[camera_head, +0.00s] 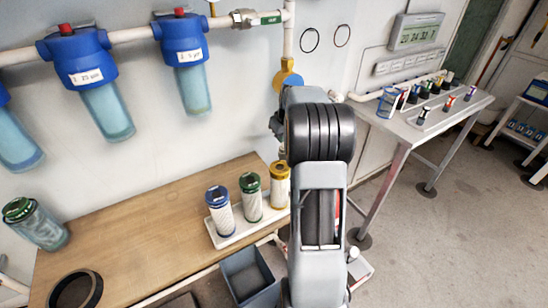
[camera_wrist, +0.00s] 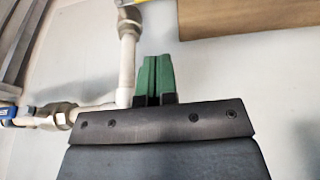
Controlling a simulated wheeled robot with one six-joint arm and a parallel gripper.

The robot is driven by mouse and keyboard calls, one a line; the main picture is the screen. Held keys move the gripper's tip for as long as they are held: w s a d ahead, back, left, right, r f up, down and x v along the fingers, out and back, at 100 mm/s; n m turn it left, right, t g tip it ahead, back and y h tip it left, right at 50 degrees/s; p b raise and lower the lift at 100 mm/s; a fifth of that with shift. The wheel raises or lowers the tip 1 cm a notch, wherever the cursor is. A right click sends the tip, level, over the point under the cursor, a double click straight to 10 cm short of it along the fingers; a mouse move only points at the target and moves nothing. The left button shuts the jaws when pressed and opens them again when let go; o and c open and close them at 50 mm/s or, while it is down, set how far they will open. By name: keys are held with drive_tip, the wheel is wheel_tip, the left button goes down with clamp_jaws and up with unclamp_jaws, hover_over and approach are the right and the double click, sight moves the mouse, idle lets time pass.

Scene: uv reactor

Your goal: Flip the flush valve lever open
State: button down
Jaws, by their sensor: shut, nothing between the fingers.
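My gripper (camera_wrist: 153,80) shows in the wrist view, with its two green fingers pressed together and nothing between them. The fingers lie beside a white pipe (camera_wrist: 128,66), just right of its elbow; I cannot tell if they touch it. A metal pipe fitting with a blue part (camera_wrist: 6,113) sits at the left edge, cut off by the frame; I cannot tell if the blue part is the flush valve lever. In the head view my arm hides my gripper and part of the vertical pipe.
Blue-topped filter housings (camera_head: 77,55) hang on the wall at left. A wooden bench (camera_head: 130,225) below carries a white tray with three filter cartridges (camera_head: 251,197). A grey bin (camera_head: 249,276) stands in front.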

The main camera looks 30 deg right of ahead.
drive_tip(key=shift+s+d, duration=0.1)
drive_tip(key=shift+d, duration=0.1)
drive_tip(key=s+p+x, duration=0.1)
drive_tip(key=x, duration=1.2)
drive_tip(key=shift+f, duration=0.6)
drive_tip(key=shift+a+f+b, duration=0.3)
drive_tip(key=shift+f+b, duration=0.2)
drive_tip(key=shift+b, duration=0.25)
drive_tip(key=f+b, duration=0.1)
drive_tip(key=b, duration=0.1)
drive_tip(key=f+b, duration=0.2)
drive_tip(key=shift+a, duration=0.3)
idle(0.4)
